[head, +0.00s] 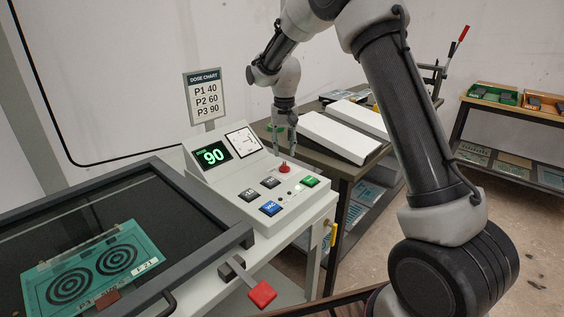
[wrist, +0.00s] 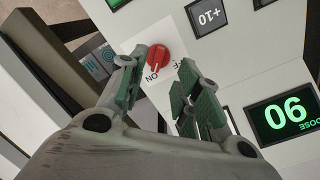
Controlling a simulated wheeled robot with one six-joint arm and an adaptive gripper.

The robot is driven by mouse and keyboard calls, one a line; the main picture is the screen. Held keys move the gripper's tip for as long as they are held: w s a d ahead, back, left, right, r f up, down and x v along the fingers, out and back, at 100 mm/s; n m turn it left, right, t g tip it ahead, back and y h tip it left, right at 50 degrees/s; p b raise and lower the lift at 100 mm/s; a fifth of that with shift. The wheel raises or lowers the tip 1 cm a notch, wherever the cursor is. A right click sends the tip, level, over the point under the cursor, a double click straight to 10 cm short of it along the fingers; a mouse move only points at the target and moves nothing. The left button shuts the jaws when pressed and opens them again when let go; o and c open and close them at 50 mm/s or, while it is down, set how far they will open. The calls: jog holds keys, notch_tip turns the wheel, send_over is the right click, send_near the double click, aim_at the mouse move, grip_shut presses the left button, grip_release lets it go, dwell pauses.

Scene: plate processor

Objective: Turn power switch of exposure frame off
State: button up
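The exposure frame's control panel (head: 232,192) slopes beside the dark glass bed (head: 40,225). The red power switch (head: 285,168) sits near the panel's back right edge. In the wrist view the red switch (wrist: 159,56) is a round knob on a white label marked ON and OFF. A pale mark on the knob seems to point toward ON. My gripper (head: 285,153) hangs just above the switch, pointing down. In the wrist view its two fingers (wrist: 160,76) are apart, with the knob beyond their tips and roughly between them. I see no contact.
The panel also has a green 90 display (head: 213,154), a dial (head: 243,140), blue button (head: 270,208) and green button (head: 310,182). A red-ended handle (head: 262,293) juts from the bed's front. A dark table with white slabs (head: 333,135) stands behind.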

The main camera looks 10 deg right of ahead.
aim_at(285, 165)
notch_tip(285, 165, down, 6)
jog(key=shift+d+r, duration=0.1)
grip_shut()
